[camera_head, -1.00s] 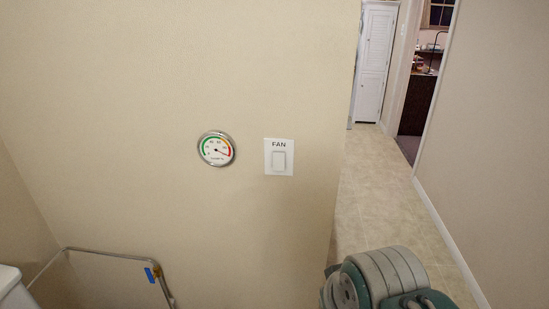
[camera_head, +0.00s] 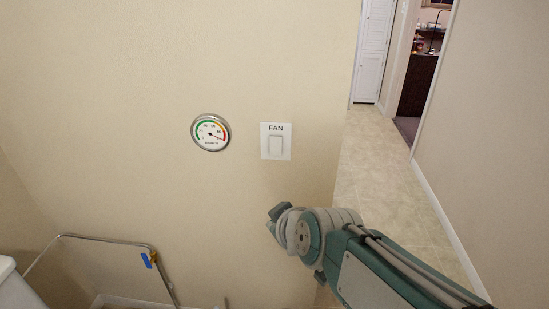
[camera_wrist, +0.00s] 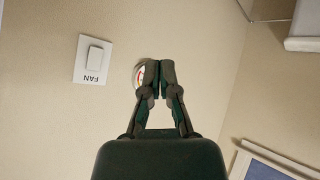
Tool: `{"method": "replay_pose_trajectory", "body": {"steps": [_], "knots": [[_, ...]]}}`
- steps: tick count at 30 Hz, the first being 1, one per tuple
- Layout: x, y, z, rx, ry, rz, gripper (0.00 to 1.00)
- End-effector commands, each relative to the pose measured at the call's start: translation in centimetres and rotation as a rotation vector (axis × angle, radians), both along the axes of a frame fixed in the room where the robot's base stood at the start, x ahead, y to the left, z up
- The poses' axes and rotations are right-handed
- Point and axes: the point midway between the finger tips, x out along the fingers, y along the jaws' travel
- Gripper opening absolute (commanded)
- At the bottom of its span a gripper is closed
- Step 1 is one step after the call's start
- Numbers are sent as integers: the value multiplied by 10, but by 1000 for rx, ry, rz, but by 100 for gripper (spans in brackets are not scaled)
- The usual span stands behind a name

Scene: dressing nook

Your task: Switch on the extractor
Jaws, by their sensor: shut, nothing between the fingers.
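The white switch plate marked FAN (camera_head: 276,141) is on the beige wall, with a rocker (camera_head: 276,145) in its lower middle. In the wrist view the plate (camera_wrist: 92,60) appears upside down, left of my gripper. A round gauge (camera_head: 210,132) with a coloured scale is on the wall just left of the plate; its needle points into the red. In the wrist view my gripper (camera_wrist: 159,66) is shut and empty, its fingertips partly covering the gauge (camera_wrist: 140,74). In the head view my arm reaches in from the lower right, below the plate, and the fingers cannot be made out.
A metal rail (camera_head: 105,240) with a blue tag (camera_head: 146,260) stands low at the left, near a white object (camera_head: 14,285). The wall ends right of the plate, where an open tiled passage (camera_head: 385,170) leads to a white louvred door (camera_head: 372,50).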

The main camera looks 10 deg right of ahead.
Motion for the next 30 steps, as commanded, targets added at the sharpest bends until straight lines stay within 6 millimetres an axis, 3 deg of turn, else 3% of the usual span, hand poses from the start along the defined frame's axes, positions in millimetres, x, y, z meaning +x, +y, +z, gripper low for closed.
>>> {"method": "replay_pose_trajectory", "body": {"steps": [6, 12, 18, 21, 30], "knots": [[66, 16, 4, -271, -291, 122, 0], [106, 10, -2, -656, -451, 104, 0], [120, -5, -9, -1022, -462, 50, 0], [121, -10, -11, -1121, -447, 36, 0], [121, -12, -10, -1159, -442, 28, 0]]}}
